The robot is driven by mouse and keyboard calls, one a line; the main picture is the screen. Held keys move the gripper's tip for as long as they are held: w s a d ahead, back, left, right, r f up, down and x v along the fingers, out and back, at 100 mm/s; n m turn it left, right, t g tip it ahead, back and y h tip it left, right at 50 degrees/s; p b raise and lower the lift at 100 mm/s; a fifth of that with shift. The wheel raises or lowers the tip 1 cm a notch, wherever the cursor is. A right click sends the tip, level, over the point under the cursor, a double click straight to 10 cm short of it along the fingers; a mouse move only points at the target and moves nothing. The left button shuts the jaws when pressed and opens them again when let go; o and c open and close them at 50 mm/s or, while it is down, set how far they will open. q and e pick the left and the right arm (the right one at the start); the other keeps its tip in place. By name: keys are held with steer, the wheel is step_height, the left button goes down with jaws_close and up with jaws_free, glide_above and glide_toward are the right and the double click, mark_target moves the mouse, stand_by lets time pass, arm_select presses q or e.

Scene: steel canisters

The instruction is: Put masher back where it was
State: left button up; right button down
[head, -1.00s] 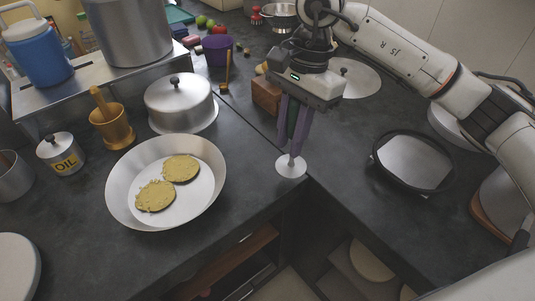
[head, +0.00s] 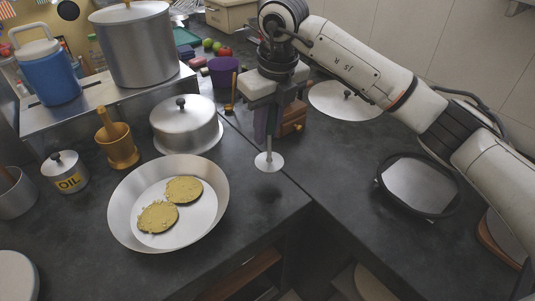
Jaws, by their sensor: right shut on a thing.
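The masher (head: 269,161) has a flat round steel plate at its lower end and a thin upright shank. My right gripper (head: 267,130) is shut on its upper part, and the fingers hide most of the handle. The masher hangs upright, plate down, over the dark counter to the right of the lidded steel dish. A dark shadow lies on the counter below the plate, so it looks raised. A wooden block (head: 293,118) stands just behind and to the right of the gripper, partly hidden by it. My left gripper is not in view.
A wide steel pan (head: 120,213) with two patties stands front left of the masher. A lidded dish (head: 186,124), brass mortar (head: 119,150) and oil canister (head: 66,174) stand at left. A black-rimmed pan (head: 419,185) sits at right. The counter around the masher is bare.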

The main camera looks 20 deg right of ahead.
mark_target(274, 109)
steer(key=shift+f, duration=2.65)
steer(key=shift+f, duration=0.1)
steer(key=shift+f, duration=0.15)
steer(key=c, duration=1.6)
jaws_free()
steer(key=r, duration=0.4)
steer(key=s+r, duration=0.1)
steer(key=r, duration=0.3)
steer(key=s+r, duration=0.1)
steer(key=r, duration=0.3)
steer(key=shift+d+r, duration=0.15)
steer(key=shift+d, duration=0.2)
